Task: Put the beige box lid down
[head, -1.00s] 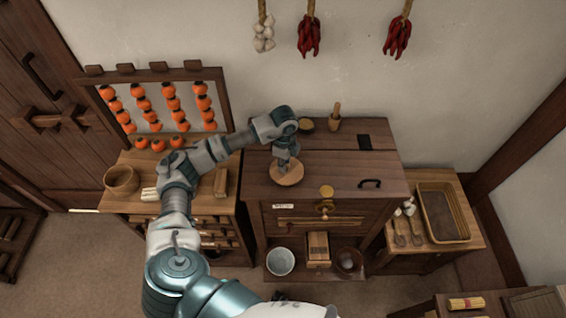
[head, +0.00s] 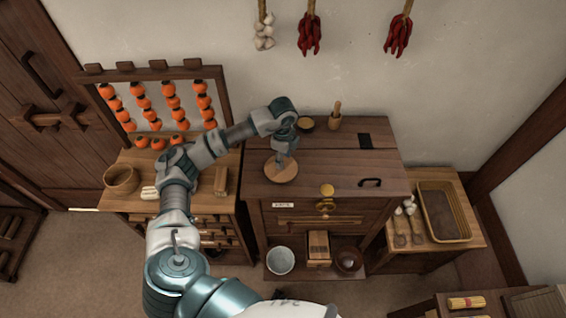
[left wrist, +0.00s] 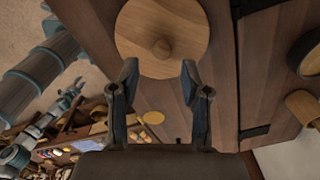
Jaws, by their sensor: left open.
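The beige lid (head: 283,175) is a round wooden disc with a small knob in its middle. It appears to lie flat on the dark wooden chest top (head: 330,180), left of its middle. It also shows in the left wrist view (left wrist: 150,22), with its knob close to the fingertips. My left gripper (head: 281,159) points down over the lid. In the left wrist view the left gripper (left wrist: 160,72) has its fingers wide apart, with visible space between them and the knob.
A rack of persimmons (head: 155,105) is at left. The chest top's middle is clear.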

